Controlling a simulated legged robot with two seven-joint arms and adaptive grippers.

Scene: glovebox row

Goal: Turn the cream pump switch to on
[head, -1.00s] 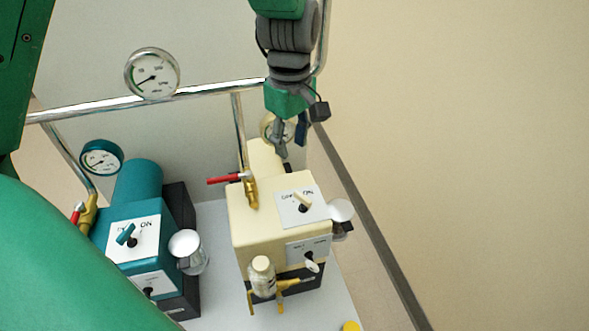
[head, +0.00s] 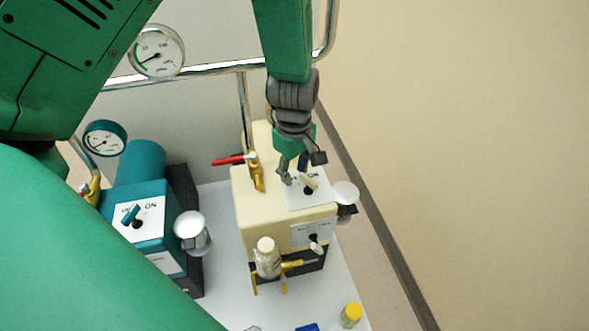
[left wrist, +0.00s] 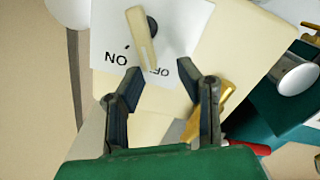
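The cream pump (head: 285,222) stands on the white bench. Its switch (head: 309,182) is a cream lever on a white plate on top; it also shows in the left wrist view (left wrist: 141,38). The lever points toward the OFF label, which it partly covers; ON is readable beside it. My left gripper (head: 296,176) is just above the plate, by the lever. In the left wrist view its two dark fingers (left wrist: 167,92) are apart with nothing between them, and the lever's end lies a little beyond the fingertips. My right gripper is not in view.
A teal pump (head: 140,218) with a similar switch stands to the left. A red-handled brass valve (head: 256,170) rises close beside my left gripper. A chrome rail (head: 205,70) with gauges runs behind. A yellow-capped vial (head: 351,315) stands at front right.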

